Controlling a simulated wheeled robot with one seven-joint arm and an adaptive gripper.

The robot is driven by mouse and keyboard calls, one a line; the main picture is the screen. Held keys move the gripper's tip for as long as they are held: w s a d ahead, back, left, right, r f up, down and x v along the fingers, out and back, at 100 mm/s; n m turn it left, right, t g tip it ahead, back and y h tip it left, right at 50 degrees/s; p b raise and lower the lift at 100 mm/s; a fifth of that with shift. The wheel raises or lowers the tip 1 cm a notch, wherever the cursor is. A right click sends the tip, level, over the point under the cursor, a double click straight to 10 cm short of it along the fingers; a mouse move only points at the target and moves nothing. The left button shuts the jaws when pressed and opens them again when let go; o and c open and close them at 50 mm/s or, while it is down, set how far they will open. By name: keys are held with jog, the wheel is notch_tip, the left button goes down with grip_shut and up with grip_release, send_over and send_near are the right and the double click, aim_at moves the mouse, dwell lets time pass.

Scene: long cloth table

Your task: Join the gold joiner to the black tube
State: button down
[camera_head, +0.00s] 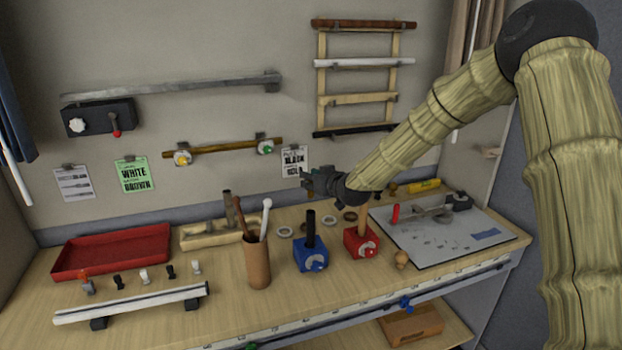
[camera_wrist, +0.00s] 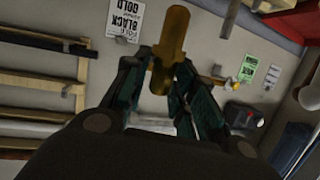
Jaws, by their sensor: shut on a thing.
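My gripper (camera_head: 318,184) is up in front of the back wall, above the bench. In the wrist view my gripper (camera_wrist: 165,68) is shut on the gold joiner (camera_wrist: 173,35), a short gold cylinder that sticks out past both sides of the fingers. In the head view the joiner is small and mostly hidden by the fingers. A black tube (camera_head: 310,224) stands upright in a blue clamp block (camera_head: 311,254) on the bench, below and slightly left of my gripper, apart from it. Another black rod (camera_head: 354,130) lies across the bottom of the wall rack.
A red block (camera_head: 361,244) with an upright brown tube stands right of the blue block. A brown cup (camera_head: 257,262) holding rods stands to its left. A red tray (camera_head: 112,252) and a grey board (camera_head: 445,240) take the bench ends. Rings lie behind the blocks.

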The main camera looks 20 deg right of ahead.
jog(key=shift+f+b, duration=1.15)
jog(key=shift+f, duration=0.85)
jog(key=shift+f+b, duration=2)
jog(key=shift+f, duration=0.3)
dwell(1.4)
jog(key=c, duration=1.1)
grip_release()
jog(key=shift+s, duration=0.15)
jog(key=v, duration=1.1)
jog(key=shift+s+d+r, duration=0.1)
jog(key=shift+s, duration=0.3)
